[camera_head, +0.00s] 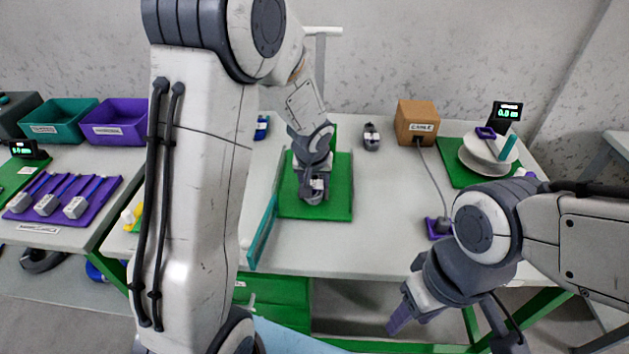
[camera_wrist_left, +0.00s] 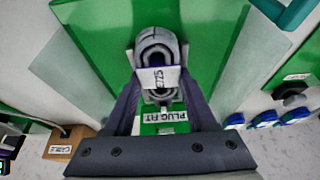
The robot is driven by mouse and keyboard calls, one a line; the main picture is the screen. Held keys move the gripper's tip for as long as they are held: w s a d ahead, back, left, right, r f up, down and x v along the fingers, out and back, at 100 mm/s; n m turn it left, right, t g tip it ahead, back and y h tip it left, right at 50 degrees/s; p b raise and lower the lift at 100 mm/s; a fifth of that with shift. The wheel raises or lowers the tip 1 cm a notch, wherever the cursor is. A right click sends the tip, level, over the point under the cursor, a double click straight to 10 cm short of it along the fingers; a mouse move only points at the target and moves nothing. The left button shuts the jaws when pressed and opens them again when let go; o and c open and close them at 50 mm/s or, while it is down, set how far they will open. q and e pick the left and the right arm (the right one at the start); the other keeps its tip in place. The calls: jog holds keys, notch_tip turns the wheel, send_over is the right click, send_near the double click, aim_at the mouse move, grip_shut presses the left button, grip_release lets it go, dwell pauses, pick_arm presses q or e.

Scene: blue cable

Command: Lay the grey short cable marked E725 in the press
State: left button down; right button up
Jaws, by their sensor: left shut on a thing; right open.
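My left gripper (camera_head: 312,190) is over the green mat (camera_head: 336,208) at the middle of the table. In the left wrist view its two fingers close on the grey short cable (camera_wrist_left: 158,50), a looped grey piece with a white tag reading E725 (camera_wrist_left: 157,79). The cable is between the fingertips and above the green mat. A green piece with a PLUG FIT label (camera_wrist_left: 165,116) shows below the tag. I cannot make out the press itself; the arm and gripper cover part of that spot. My right gripper (camera_head: 398,318) is open and empty, in front of the table's front edge.
A cardboard CABLE box (camera_head: 416,124) has a grey cord running to a purple block (camera_head: 438,228). A teal bar (camera_head: 262,234) lies left of the mat. Bins (camera_head: 116,122) stand at the left.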

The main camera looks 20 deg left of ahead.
pick_arm(q)
jog(key=shift+f, duration=0.1)
jog(key=shift+c, duration=0.7)
grip_release()
jog(key=shift+r+p, duration=3.35)
jog(key=shift+r, duration=0.65)
